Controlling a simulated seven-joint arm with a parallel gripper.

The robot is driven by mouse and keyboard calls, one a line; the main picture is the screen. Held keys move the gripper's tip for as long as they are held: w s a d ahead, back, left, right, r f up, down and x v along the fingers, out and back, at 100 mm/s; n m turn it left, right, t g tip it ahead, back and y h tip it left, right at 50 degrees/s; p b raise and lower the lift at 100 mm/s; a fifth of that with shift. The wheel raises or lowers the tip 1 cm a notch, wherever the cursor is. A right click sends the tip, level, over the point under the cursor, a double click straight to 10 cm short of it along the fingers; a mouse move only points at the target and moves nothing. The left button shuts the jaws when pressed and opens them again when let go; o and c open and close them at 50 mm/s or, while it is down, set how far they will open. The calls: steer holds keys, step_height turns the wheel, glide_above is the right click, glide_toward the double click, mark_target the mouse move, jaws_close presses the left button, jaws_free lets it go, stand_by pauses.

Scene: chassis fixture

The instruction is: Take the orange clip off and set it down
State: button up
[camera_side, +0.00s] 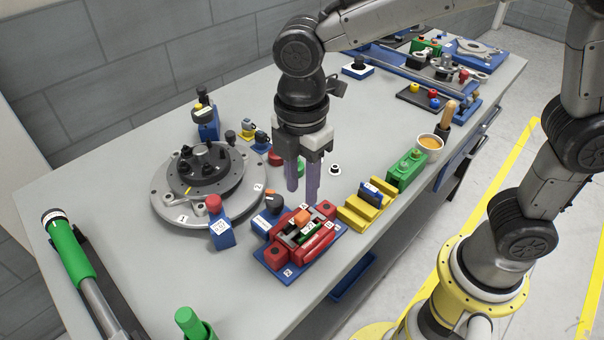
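The orange clip (302,217) sits on top of the chassis fixture (272,258), which has red blocks on a blue base plate. Dark, green and grey parts lie around the clip between the red blocks. My gripper (302,194) points down just above the clip, with its two purple fingers apart and a gap between them. Nothing shows between the fingers. The fingertips look clear of the clip, though their exact height over it is hard to tell.
Left of the fixture stand a blue block with a red knob (221,226) and a round grey fixture (164,207). A yellow holder (359,215) and a green block (407,170) stand to the right. Bare grey table (160,275) lies at the front left.

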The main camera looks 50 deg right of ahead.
mark_target(302, 215)
steer(key=shift+f, duration=3.3)
jaws_close()
steer(key=shift+r, duration=0.25)
steer(key=shift+r, duration=0.85)
steer(key=shift+r, duration=0.1)
